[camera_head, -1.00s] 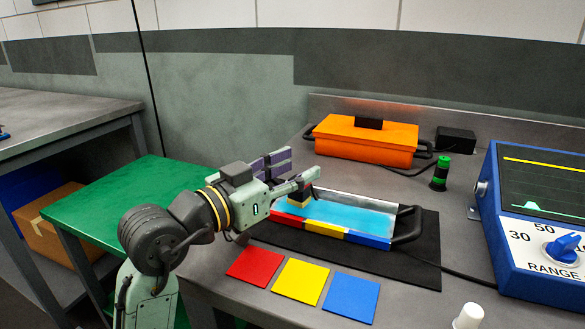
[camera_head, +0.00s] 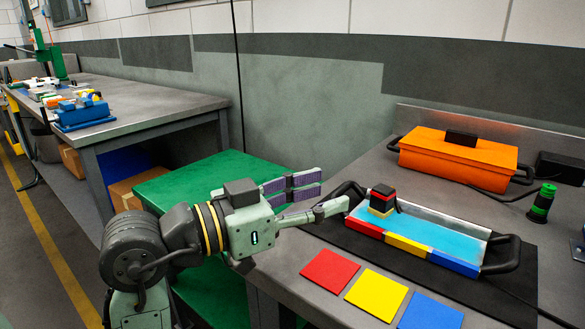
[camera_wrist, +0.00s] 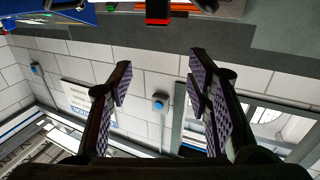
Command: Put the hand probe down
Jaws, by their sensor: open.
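The hand probe (camera_head: 382,198) is a small block banded black, red and yellow. It stands upright in the left end of a shallow tray (camera_head: 407,244) with a light blue inside and a red, yellow and blue front edge. My gripper (camera_head: 330,196) is open and empty, left of the probe and apart from it. In the wrist view the probe (camera_wrist: 157,12) shows at the top edge, beyond the spread fingers (camera_wrist: 160,64).
Red (camera_head: 329,271), yellow (camera_head: 376,296) and blue (camera_head: 430,312) squares lie in front of the tray. An orange case (camera_head: 457,161) and a green-black cylinder (camera_head: 541,204) stand behind. A green surface (camera_head: 215,182) lies left, below the bench.

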